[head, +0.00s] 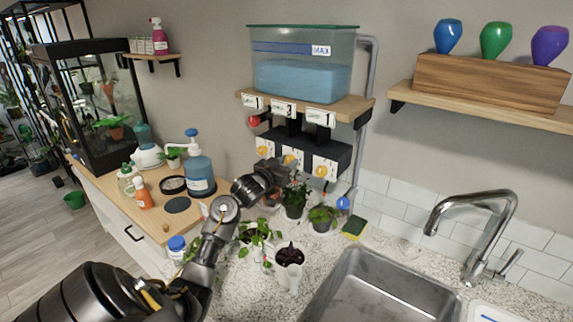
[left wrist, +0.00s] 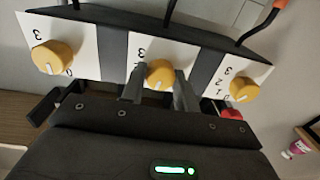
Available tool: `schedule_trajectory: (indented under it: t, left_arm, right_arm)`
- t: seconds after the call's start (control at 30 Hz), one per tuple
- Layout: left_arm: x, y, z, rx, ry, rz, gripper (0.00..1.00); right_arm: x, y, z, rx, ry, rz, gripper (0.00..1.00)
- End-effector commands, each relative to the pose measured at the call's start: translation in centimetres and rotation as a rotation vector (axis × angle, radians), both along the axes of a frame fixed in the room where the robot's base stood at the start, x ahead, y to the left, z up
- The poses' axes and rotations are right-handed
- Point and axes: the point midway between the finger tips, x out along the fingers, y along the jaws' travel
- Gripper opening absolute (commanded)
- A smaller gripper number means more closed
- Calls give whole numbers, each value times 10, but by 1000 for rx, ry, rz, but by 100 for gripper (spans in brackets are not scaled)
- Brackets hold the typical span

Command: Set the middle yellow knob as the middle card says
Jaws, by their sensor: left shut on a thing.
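The middle yellow knob (head: 289,159) sits on a white dial plate on a black box under the shelf. It shows in the left wrist view (left wrist: 159,72) with a white pointer mark toward the picture's bottom; its numerals are partly hidden. My left gripper (head: 279,172) is shut on this knob, one finger on each side in the left wrist view (left wrist: 159,92). The middle card (head: 284,108) on the shelf edge seems to read 3. Two other yellow knobs flank it, one left (head: 263,151) and one right (head: 321,171). My right gripper is not in view.
Potted plants (head: 294,200) stand close below the gripper. A sink (head: 375,285) and faucet (head: 480,215) are at right.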

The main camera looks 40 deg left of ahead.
Motion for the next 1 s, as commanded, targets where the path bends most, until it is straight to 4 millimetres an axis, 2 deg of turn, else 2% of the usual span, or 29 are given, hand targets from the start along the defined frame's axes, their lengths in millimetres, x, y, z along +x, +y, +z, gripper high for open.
schedule_trajectory:
  t: [0.57,1.0]
  left_arm:
    - [0,0,-2,536,58,1,8]
    - [0,1,-3,952,104,2,8]
  right_arm:
    - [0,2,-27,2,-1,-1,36]
    - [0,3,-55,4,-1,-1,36]
